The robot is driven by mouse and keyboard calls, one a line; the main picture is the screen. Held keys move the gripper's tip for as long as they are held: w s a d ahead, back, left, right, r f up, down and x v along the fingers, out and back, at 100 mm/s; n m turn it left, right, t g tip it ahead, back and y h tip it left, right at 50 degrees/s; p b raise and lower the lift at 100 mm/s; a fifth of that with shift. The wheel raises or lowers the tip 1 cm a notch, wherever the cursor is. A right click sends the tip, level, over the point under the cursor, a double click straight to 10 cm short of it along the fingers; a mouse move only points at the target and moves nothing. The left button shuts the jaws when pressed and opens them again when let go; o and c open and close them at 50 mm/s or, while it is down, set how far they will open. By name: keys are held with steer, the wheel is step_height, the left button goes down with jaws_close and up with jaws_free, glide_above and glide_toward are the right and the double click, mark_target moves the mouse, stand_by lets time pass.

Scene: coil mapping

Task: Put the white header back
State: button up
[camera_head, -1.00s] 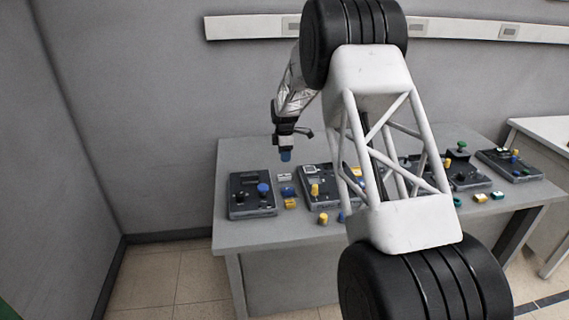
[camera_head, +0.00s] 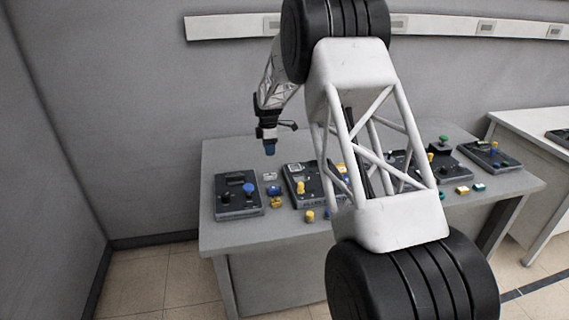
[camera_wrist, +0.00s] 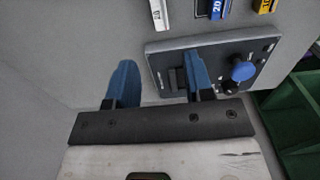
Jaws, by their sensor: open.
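A small white block (camera_head: 270,176), which fits the white header, lies on the grey table (camera_head: 232,157) just right of the leftmost dark panel (camera_head: 237,194). In the wrist view the white block (camera_wrist: 159,14) stands at the top edge, partly cut off, with a dark number on it. My gripper (camera_head: 270,149) hangs above the table near the left panel, blue fingertips down. In the wrist view its blue fingers (camera_wrist: 160,78) are apart with nothing between them. The panel (camera_wrist: 222,66) with a dark socket and a blue knob (camera_wrist: 243,71) lies beyond the right finger.
A blue block (camera_head: 273,190) and a yellow block (camera_head: 277,202) lie in front of the white one. A second panel (camera_head: 303,187) with a yellow knob stands to their right. More panels lie farther right. Green bins (camera_wrist: 293,115) show at the wrist view's right edge.

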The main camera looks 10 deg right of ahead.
steer(key=s+r+m, duration=0.3)
steer(key=s+r, duration=0.4)
steer(key=s, duration=0.3)
steer(key=s+d+r+m+t, duration=0.1)
steer(key=s+r+m, duration=0.2)
steer(key=s+r, duration=0.55)
steer(key=s+r+m, duration=0.3)
steer(key=s+r, duration=0.2)
steer(key=s, duration=0.7)
steer(key=s+f+m+t, duration=0.1)
steer(key=s+m, duration=0.8)
steer(key=s, duration=2.5)
steer(key=shift+s+d+f+t, duration=0.3)
steer(key=shift+s+f, duration=0.1)
steer(key=shift+f, duration=0.45)
